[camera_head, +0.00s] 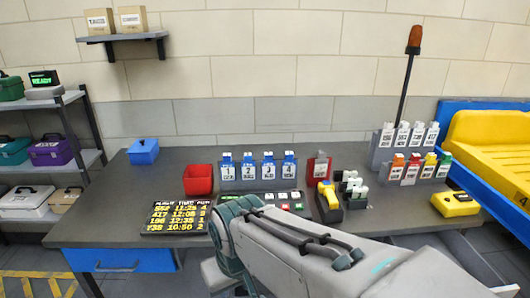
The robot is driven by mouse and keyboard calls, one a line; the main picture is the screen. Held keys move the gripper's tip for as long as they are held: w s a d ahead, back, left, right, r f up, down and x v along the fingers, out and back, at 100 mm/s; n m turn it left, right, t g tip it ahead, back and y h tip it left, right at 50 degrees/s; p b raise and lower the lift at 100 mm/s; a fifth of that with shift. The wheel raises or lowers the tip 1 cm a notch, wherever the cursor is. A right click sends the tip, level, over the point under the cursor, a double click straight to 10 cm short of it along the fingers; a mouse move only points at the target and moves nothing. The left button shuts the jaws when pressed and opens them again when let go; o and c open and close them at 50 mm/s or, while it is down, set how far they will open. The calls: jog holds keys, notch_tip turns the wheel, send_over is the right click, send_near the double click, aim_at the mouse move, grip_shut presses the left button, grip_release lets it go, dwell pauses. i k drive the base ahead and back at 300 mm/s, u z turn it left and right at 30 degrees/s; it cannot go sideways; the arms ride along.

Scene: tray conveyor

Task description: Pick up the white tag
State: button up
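Several white tags (403,135) stand upright in the back row of a grey rack (381,157) at the right of the table. Each has a dark-printed label; the print is too small to read. I cannot tell which one is the task's white tag. A front row beside them holds orange, red, yellow and green tags (428,166). Small white-topped pieces (351,183) also stand in a dark holder near the table's middle. My arm with teal joints reaches in from the lower right, left of and nearer than the racks. My gripper's fingers do not show.
The dark table (125,185) also carries a red bin (198,180), a blue tag rack (258,178), a text board (176,216), a yellow-black device (328,203) and a yellow box (455,204). A beacon pole (404,88) rises behind the white tags. A yellow-blue conveyor (490,140) stands right.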

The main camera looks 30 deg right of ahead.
aim_at(418, 134)
jog(key=z, duration=2)
